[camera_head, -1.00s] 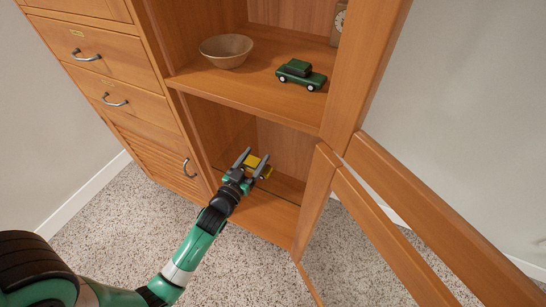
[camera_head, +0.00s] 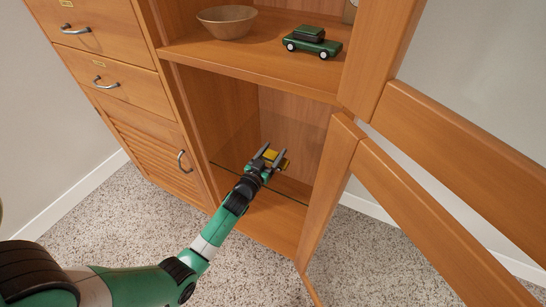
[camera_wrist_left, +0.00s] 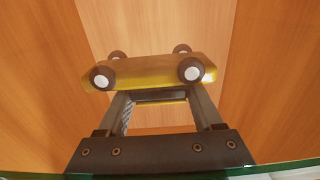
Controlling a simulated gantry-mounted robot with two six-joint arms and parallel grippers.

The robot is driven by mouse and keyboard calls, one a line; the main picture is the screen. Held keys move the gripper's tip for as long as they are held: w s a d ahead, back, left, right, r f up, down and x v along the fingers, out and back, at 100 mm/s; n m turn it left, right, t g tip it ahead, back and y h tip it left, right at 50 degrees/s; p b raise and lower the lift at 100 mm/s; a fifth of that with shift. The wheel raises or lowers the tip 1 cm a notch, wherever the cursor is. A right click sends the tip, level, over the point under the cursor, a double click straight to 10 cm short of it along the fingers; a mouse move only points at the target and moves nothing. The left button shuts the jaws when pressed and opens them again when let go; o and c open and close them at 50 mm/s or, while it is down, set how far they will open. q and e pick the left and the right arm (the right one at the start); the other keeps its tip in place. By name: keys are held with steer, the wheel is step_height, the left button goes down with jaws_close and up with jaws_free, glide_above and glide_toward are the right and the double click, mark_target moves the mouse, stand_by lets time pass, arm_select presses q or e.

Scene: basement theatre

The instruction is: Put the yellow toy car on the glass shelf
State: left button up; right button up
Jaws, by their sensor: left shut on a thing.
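The yellow toy car (camera_head: 283,163) is between the fingers of my left gripper (camera_head: 274,157), inside the lower compartment of the wooden cabinet. In the left wrist view the yellow car (camera_wrist_left: 150,73) lies across the fingertips of the shut gripper (camera_wrist_left: 160,98), with its dark, pale-hubbed wheels showing. The glass shelf (camera_head: 291,195) shows as a thin dark edge line across the lower compartment, partly behind my arm. The car appears above this edge; I cannot tell the gap to the glass. My right gripper is not in view.
The wooden shelf (camera_head: 262,61) above holds a brown bowl (camera_head: 228,21) and a green toy car (camera_head: 312,42). The open cabinet door (camera_head: 425,215) stands at the right. Drawers (camera_head: 100,75) are on the left. The compartment around the car looks empty.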

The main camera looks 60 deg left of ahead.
arm_select(q)
steer(key=shift+f, duration=0.1)
steer(key=o, duration=1.5)
steer(key=shift+r, duration=0.2)
steer(key=shift+s+d, duration=0.2)
steer(key=v, duration=1.1)
steer(key=shift+s+d+p, duration=0.1)
steer(key=shift+s+p, duration=0.1)
steer(key=shift+p, duration=0.2)
